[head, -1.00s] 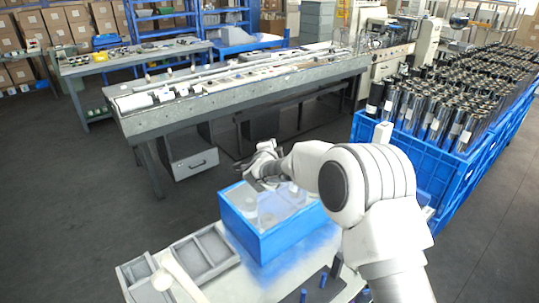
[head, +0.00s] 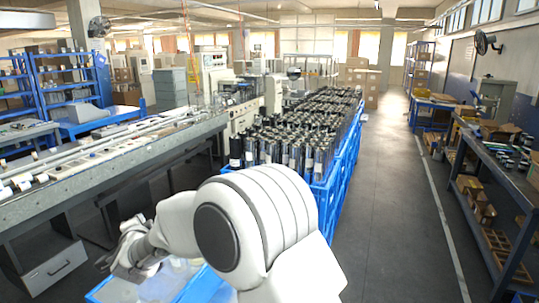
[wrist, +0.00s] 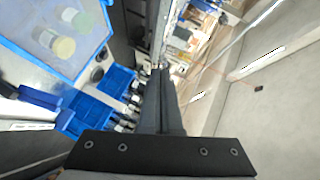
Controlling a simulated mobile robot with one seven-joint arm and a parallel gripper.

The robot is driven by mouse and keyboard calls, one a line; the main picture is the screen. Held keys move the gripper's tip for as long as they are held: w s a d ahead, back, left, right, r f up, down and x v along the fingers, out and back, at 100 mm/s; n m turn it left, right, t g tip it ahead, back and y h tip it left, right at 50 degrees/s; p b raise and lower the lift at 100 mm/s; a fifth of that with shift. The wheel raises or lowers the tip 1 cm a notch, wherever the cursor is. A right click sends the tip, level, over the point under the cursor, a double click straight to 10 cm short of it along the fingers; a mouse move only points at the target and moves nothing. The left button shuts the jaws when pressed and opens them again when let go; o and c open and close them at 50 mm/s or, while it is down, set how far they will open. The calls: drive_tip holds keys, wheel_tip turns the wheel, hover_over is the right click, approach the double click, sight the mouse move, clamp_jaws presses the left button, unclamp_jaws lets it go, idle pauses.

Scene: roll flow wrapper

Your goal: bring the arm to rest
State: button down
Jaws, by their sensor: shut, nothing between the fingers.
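My white arm bends across the lower middle of the head view. My gripper (head: 130,262) is at its end at the lower left, above a blue-rimmed box (head: 205,285). In the wrist view the dark fingers (wrist: 162,85) of my gripper are together with nothing between them. The same box shows at the upper left of the wrist view (wrist: 20,55), with a few pale round pieces inside. My gripper is apart from the box in the wrist view.
Blue crates (head: 335,180) full of dark cylinders stand beyond my arm. A long grey workbench (head: 110,165) runs along the left, with a drawer unit (head: 52,270) below it. A dark bench (head: 500,185) stands at the far right. The aisle floor (head: 395,215) is clear.

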drive_tip(key=d+r+n+g, duration=0.2)
drive_tip(key=d+r+n, duration=0.2)
drive_tip(key=d+r, duration=0.5)
drive_tip(key=s+d+r+n+g+h, duration=0.1)
drive_tip(key=s+d+n, duration=0.15)
drive_tip(key=d, duration=0.55)
drive_tip(key=s+d+r+n, duration=0.1)
drive_tip(key=s+d+r, duration=0.15)
drive_tip(key=d, duration=0.55)
drive_tip(key=s+d+f+g+h, duration=0.2)
drive_tip(key=s+d+f+h, duration=0.1)
drive_tip(key=s+d, duration=0.9)
drive_tip(key=s+d+f+n+g+h, duration=0.1)
drive_tip(key=s+d+f+g+h, duration=0.1)
drive_tip(key=s+d, duration=1)
drive_tip(key=shift+d+f+g+h, duration=0.4)
drive_tip(key=shift+d+f, duration=0.05)
drive_tip(key=shift+f, duration=0.2)
drive_tip(key=shift+s+n, duration=0.1)
drive_tip(key=shift+n, duration=0.15)
